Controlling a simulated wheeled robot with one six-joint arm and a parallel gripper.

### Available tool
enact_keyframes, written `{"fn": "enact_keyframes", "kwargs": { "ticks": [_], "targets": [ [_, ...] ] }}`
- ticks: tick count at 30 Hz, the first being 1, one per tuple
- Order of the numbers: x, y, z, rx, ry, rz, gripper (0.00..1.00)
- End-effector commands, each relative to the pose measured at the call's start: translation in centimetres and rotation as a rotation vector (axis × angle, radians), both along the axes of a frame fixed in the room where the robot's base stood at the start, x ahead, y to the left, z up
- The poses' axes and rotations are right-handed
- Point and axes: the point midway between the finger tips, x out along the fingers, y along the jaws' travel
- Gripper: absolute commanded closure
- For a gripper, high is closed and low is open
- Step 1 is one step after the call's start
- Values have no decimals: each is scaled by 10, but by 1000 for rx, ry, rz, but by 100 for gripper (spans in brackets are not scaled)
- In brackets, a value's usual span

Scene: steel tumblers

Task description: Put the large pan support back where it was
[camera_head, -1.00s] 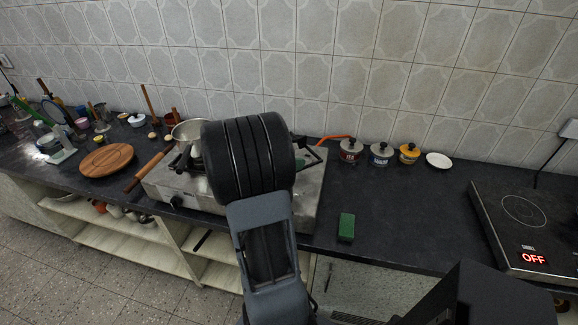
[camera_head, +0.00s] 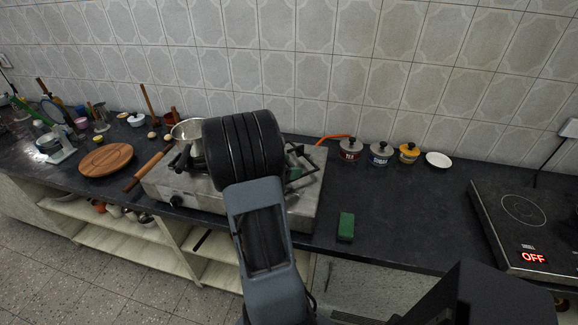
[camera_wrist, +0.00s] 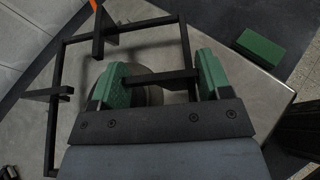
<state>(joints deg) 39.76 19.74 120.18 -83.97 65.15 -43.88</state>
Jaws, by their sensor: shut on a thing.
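The large pan support is a black square frame with inward prongs. In the wrist view its frame (camera_wrist: 122,26) spreads out beyond my gripper (camera_wrist: 160,78), whose green fingers are shut on one of its prongs. A round burner shows partly beneath, between the fingers. In the head view part of the pan support (camera_head: 312,163) shows to the right of my arm, over the right side of the steel stove (camera_head: 303,205). My arm hides most of the gripper there. I cannot tell whether the support touches the stove top.
A metal pot (camera_head: 187,130) stands at the stove's left part. A green block (camera_head: 346,227) lies on the counter right of the stove. Several lidded jars (camera_head: 380,154) stand behind it. The counter between stove and induction hob (camera_head: 520,215) is mostly clear.

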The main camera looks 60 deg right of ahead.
Motion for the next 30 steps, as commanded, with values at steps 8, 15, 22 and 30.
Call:
{"fn": "enact_keyframes", "kwargs": {
  "ticks": [8, 15, 22, 30],
  "targets": [
    [0, 0, -9, -1, -1, 1, 60],
    [0, 0, -9, 3, 1, 1, 15],
    [0, 1, -10, 5, 1, 2, 4],
    [0, 0, 3, 5, 0, 2, 4]
  ]
}}
